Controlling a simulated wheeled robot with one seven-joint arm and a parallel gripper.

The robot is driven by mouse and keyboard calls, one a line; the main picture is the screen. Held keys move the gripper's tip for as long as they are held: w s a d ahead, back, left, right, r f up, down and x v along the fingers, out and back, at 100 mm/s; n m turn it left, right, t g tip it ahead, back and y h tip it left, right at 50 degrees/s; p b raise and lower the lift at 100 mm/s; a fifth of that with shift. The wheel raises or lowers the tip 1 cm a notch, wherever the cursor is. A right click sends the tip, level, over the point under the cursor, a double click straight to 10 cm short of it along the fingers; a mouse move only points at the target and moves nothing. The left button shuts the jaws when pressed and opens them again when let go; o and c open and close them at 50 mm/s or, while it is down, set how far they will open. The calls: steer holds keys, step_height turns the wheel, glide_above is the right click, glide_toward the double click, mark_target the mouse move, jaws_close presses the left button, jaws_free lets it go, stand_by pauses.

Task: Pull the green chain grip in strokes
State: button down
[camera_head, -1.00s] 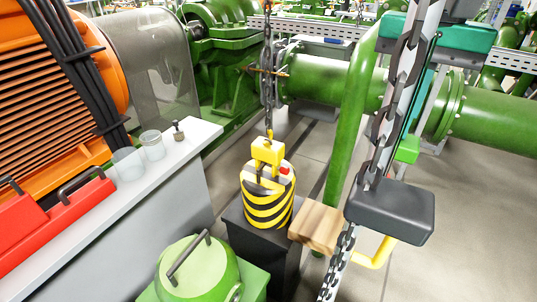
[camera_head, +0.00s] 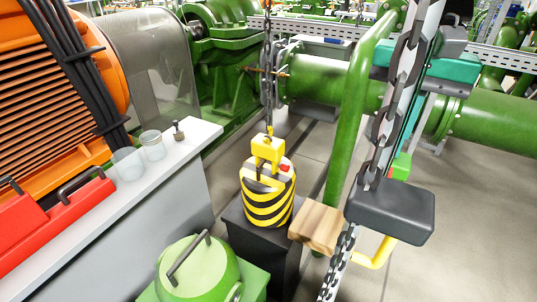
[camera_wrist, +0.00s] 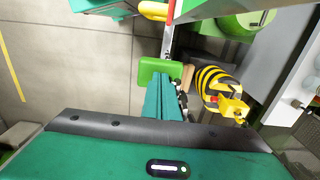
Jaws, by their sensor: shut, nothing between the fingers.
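The green chain grip (camera_head: 401,165) is a small bright green block low behind the large grey chain (camera_head: 408,65) in the head view. It shows as a green square (camera_wrist: 160,69) in the wrist view. My gripper (camera_wrist: 162,82) is shut and empty, its teal fingers pointing at the grip. The fingertips appear right at its near edge; whether they touch I cannot tell. The yellow hook block (camera_head: 268,148) hangs on a thin chain at the top of the black-and-yellow striped load (camera_head: 267,200), which sits on a dark stand (camera_head: 238,220). The load also shows in the wrist view (camera_wrist: 213,82).
A dark grey box (camera_head: 390,210) and a wooden block (camera_head: 318,227) stand close to the large chain. A green upright pipe (camera_head: 347,120) rises beside it. A grey bench (camera_head: 170,185) with cups is at left. Floor at lower right is clear.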

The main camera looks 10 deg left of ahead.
steer(key=shift+r, duration=0.1)
step_height(320, 180, up, 10)
stand_by(1.4)
steer(key=shift+r, duration=0.1)
stand_by(0.4)
steer(key=shift+r, duration=0.2)
steer(key=shift+r, duration=0.15)
stand_by(0.4)
steer(key=shift+r, duration=0.25)
steer(key=shift+r, duration=0.1)
stand_by(0.4)
steer(key=shift+r, duration=0.35)
steer(key=shift+r, duration=0.1)
stand_by(0.8)
